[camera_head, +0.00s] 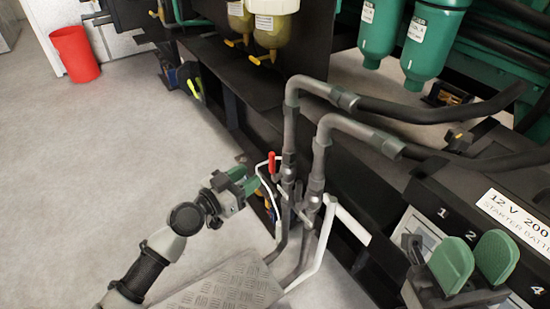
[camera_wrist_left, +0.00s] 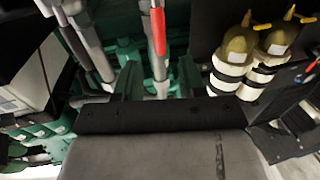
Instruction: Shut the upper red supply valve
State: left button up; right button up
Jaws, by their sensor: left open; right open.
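The red valve handle (camera_head: 271,162) stands upright on the left side of the nearer-left grey pipe (camera_head: 289,140), pointing up. In the left wrist view the red handle (camera_wrist_left: 158,32) shows upright, in line with the gap between the fingers. My left gripper (camera_head: 246,181) is open, with green fingers, a short way left of the handle and slightly lower, and appears empty. My right gripper (camera_head: 476,262) is open and empty at the lower right, far from the valve, over the battery area.
A second grey pipe (camera_head: 320,165) stands just right of the first, and a white pipe (camera_head: 325,240) runs below. Yellow filter bowls (camera_head: 272,30) hang above. The labelled battery box (camera_head: 470,200) is at right. A red bin (camera_head: 75,54) stands back left; the floor at left is clear.

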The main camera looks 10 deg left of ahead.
aim_at(270, 162)
pick_arm(q)
jog(key=x, duration=0.8)
jog(key=shift+w+d+b, duration=0.2)
jog(key=shift+b, duration=0.1)
grip_shut()
